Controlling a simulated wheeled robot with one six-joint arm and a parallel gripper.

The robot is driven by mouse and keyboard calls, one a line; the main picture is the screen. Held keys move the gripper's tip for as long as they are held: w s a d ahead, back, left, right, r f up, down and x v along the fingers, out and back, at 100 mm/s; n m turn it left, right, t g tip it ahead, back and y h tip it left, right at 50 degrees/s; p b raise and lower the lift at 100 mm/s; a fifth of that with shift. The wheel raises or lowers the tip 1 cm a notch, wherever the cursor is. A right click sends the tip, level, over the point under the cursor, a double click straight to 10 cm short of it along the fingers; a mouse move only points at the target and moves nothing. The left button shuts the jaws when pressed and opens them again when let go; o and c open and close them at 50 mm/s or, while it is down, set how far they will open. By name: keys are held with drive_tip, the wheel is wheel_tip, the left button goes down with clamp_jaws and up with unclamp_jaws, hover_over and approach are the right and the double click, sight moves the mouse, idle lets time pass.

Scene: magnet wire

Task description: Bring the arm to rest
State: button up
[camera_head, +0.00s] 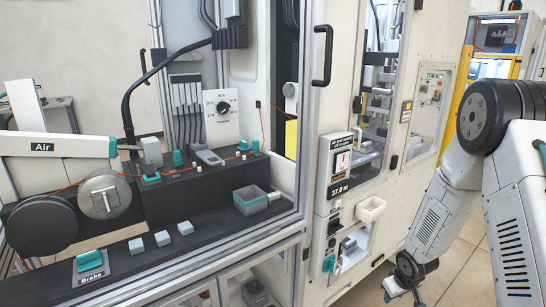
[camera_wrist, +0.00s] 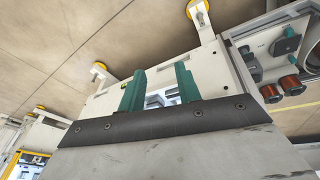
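My arm (camera_head: 432,222) is at the right of the head view, its links bent downward beside the white machine. My gripper shows in the wrist view (camera_wrist: 159,78), with two teal fingers standing apart and nothing held between them. It is open. In the head view the gripper is low, near the bottom edge, and partly cut off. A white machine base lies beyond the fingers in the wrist view; I cannot tell how far away it is.
Copper spools (camera_wrist: 291,84) show in the wrist view. Tiled floor (camera_head: 462,268) is visible around the arm.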

drive_tip(key=s+a+r+m+g+h, duration=0.1)
drive_tip(key=s+r+g, duration=0.1)
drive_tip(key=s+r, duration=0.55)
drive_tip(key=s+a+r+m+g, duration=0.15)
drive_tip(key=s+r, duration=0.35)
drive_tip(key=r, duration=0.6)
drive_tip(key=s+a+r, duration=0.4)
drive_tip(key=s+r, duration=0.5)
drive_tip(key=s, duration=0.1)
drive_tip(key=s+a+r+t+y, duration=0.1)
drive_tip(key=s+a+r, duration=0.3)
drive_tip(key=s+r, duration=0.6)
drive_tip(key=shift+a+r+m+y, duration=0.2)
drive_tip(key=shift+a+m+y, duration=0.1)
drive_tip(key=shift+a+m, duration=0.15)
drive_tip(key=shift+t, duration=0.25)
